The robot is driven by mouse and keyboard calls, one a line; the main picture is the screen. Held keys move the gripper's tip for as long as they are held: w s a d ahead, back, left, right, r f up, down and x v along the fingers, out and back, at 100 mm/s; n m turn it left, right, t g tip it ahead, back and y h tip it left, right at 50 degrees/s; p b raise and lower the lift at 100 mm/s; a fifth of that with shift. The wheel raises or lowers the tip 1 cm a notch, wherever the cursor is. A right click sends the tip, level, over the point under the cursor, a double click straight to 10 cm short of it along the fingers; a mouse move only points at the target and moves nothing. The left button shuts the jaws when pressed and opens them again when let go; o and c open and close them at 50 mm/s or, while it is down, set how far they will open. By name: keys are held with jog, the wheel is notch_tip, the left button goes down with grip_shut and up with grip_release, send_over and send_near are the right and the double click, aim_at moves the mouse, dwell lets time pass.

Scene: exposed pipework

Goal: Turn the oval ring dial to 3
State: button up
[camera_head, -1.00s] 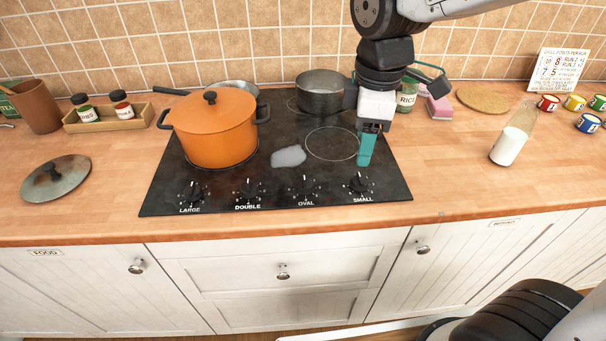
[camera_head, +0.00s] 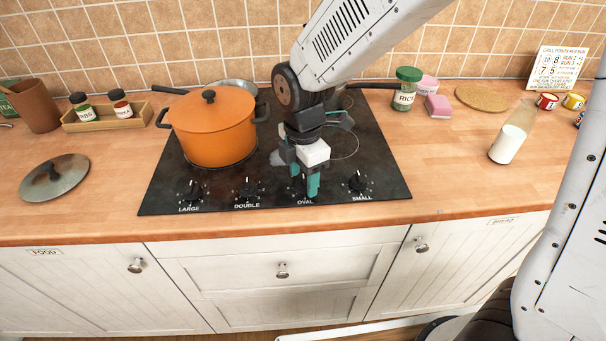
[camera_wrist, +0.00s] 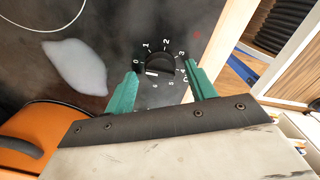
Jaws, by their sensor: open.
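The oval dial (camera_wrist: 160,63) is a black round knob with numbers 0 to 6 around it. It shows between my two fingers in the wrist view. A pale mark is on its lower left side; I cannot tell which number it indicates. My gripper (camera_head: 305,184) has teal fingers and is open over the front of the hob, at the OVAL label (camera_head: 305,202). In the head view it hides most of the dial. In the wrist view my gripper (camera_wrist: 161,70) has a finger on either side of the dial; I cannot tell whether they touch it.
The black hob (camera_head: 225,198) also carries the large (camera_head: 190,191), double (camera_head: 247,188) and small (camera_head: 358,182) dials. An orange pot (camera_head: 213,133) stands at its left. A pale spill (camera_wrist: 75,67) lies on the hob. The counter right of the hob is clear near the front.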

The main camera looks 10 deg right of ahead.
jog(key=shift+f, duration=0.15)
jog(key=c, duration=1)
jog(key=shift+o, duration=0.2)
